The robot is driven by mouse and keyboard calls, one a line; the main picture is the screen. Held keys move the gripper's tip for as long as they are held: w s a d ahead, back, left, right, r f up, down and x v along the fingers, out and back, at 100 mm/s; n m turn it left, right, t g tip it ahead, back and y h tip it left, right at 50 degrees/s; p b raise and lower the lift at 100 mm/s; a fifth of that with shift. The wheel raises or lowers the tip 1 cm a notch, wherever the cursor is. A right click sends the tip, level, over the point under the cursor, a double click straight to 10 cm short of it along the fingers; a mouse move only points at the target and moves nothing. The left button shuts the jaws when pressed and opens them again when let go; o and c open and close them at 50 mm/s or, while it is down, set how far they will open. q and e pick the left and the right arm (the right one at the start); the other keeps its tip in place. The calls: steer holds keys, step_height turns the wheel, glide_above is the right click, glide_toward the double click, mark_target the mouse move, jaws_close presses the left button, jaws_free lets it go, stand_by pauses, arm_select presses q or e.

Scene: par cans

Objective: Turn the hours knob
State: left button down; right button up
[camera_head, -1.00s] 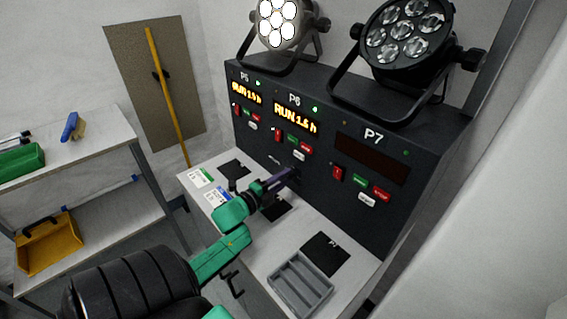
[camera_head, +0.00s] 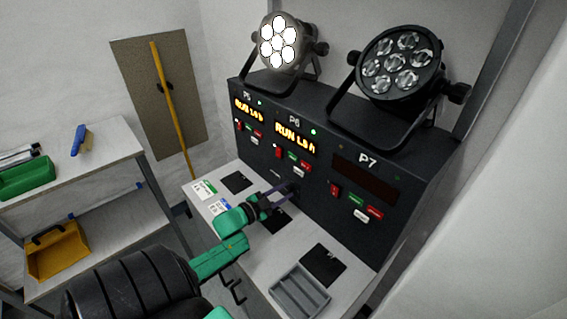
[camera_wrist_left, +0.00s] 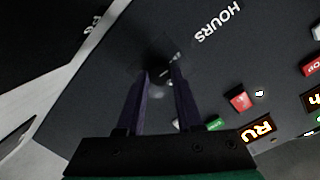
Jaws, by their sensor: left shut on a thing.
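The hours knob (camera_wrist_left: 158,70) is a small dark knob on the black panel, below the P6 display (camera_head: 296,137). White HOURS lettering (camera_wrist_left: 219,22) runs slanted beside it in the left wrist view. My left gripper (camera_wrist_left: 162,82) has its two dark purple fingers on either side of the knob, shut on it. In the head view my left gripper (camera_head: 286,194) reaches the panel front below the P6 buttons, and its fingers hide most of the knob. The lit P6 display reads RUN and an hours figure that is blurred. My right gripper is not in view.
Red, green and white buttons sit close above the knob. A lit lamp (camera_head: 279,42) and an unlit lamp (camera_head: 401,62) stand on the panel. A grey tray (camera_head: 299,291) and black pads lie on the bench. A shelf (camera_head: 75,175) stands at the left.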

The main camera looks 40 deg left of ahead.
arm_select(q)
steer(key=shift+n, duration=0.4)
steer(key=c, duration=0.6)
jaws_free()
steer(key=shift+o, duration=0.2)
steer(key=s+a+r, duration=0.1)
steer(key=s, duration=1.3)
steer(key=shift+s+a+r, duration=0.15)
steer(key=shift+s+r, duration=0.05)
steer(key=shift+s, duration=0.05)
